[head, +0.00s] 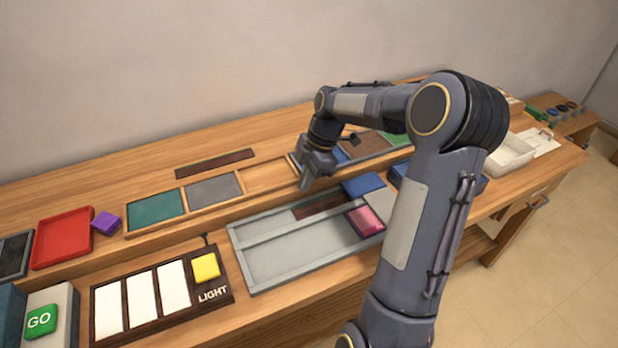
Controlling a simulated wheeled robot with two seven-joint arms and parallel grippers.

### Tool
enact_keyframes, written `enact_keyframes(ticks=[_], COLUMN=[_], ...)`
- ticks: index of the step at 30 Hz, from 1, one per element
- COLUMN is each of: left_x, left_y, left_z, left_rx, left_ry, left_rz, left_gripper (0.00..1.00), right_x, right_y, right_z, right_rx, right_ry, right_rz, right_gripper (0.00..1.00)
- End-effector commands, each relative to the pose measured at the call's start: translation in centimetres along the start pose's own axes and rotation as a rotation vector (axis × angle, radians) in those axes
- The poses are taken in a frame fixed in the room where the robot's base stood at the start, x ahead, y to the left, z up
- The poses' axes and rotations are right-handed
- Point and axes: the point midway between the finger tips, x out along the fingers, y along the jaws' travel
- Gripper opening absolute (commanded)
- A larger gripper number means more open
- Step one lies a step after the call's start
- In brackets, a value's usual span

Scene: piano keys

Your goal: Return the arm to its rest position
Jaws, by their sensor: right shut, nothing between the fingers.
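My right arm rises from the bottom of the head view, bends at a high elbow and reaches left over the desk. My right gripper (306,184) points down above the front edge of the raised back shelf, near the row of coloured panels. It is shut and empty. The piano-like board (103,343) lies at the front left, with white keys (142,297), a yellow button (206,267) and the word LIGHT. The gripper is well to the right of the board and apart from it. My left gripper is not in view.
A grey tray (262,262) with a pink block (365,221) lies below the gripper. A red tray (62,238), a purple block (105,222) and a green GO button (41,320) are at the left. A white bin (512,153) stands at the right, partly behind my arm.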

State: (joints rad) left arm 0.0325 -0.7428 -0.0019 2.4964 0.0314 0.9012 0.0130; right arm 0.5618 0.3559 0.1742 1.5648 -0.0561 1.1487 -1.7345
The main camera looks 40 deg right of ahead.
Motion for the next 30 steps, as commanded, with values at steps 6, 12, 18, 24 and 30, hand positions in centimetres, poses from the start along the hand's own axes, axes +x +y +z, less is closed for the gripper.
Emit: enact_keyframes(ticks=[6, 12, 18, 24, 30], left_x=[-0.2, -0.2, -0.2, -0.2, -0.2], left_y=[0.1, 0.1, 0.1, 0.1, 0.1], left_z=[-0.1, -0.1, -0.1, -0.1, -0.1], left_rx=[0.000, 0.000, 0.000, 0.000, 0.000], left_ry=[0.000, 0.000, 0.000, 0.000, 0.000], left_rz=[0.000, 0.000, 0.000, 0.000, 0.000], left_gripper=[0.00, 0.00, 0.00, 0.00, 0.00], right_x=[-0.3, -1.9, -5.5, -5.6, -3.6], right_y=[0.1, -1.6, -8.9, -17.6, -23.0], right_z=[-0.4, -2.3, -7.5, -10.9, -12.2], right_rx=[0.000, 0.094, 0.485, 0.953, 1.283], right_ry=[0.000, -0.012, 0.007, 0.156, 0.321], right_rz=[0.000, 0.033, 0.158, 0.258, 0.261], right_gripper=[0.00, 0.00, 0.00, 0.00, 0.00])
